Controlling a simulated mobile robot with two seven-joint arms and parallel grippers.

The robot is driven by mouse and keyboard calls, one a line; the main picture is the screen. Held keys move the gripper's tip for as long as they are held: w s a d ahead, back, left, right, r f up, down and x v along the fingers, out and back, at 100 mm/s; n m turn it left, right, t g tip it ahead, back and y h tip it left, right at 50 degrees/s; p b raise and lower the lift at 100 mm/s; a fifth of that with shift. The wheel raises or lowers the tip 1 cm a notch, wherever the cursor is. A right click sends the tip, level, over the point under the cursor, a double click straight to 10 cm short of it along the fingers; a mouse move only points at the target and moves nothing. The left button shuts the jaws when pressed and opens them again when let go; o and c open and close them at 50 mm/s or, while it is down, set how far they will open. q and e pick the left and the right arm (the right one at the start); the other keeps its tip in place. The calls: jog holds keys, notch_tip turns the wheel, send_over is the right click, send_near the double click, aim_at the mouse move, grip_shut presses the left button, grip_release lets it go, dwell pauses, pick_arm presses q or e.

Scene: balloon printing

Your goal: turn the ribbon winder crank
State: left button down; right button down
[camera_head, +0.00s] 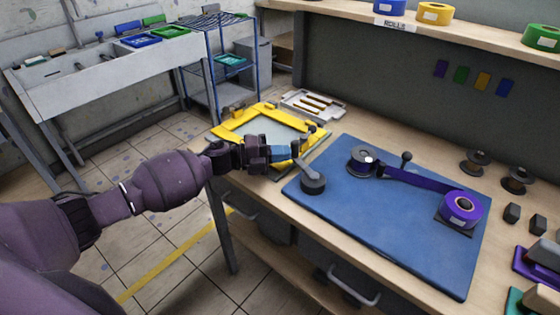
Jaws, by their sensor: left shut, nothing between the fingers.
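The ribbon winder (362,160) is a dark spool with a white centre on the blue mat. A purple ribbon (415,180) runs from it to the purple ribbon roll (462,208) at the mat's right. A small dark knob (406,156) stands upright just behind the ribbon, beside the winder; it looks like the crank handle. My left gripper (293,151) is over the mat's left edge, left of the winder and apart from the knob. It is shut with nothing held. My right gripper is out of view.
A dark round piece with a grey bar (313,184) sits on the mat close to my left gripper. A yellow frame (240,122) lies behind the gripper. Empty dark spools (476,162) and small black blocks (511,213) stand right of the mat. The mat's front is clear.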

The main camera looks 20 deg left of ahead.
pick_arm(q)
jog(key=shift+w, duration=0.25)
jog(key=shift+w+d+b, duration=0.1)
jog(key=shift+w+b, duration=0.05)
jog(key=shift+b, duration=0.15)
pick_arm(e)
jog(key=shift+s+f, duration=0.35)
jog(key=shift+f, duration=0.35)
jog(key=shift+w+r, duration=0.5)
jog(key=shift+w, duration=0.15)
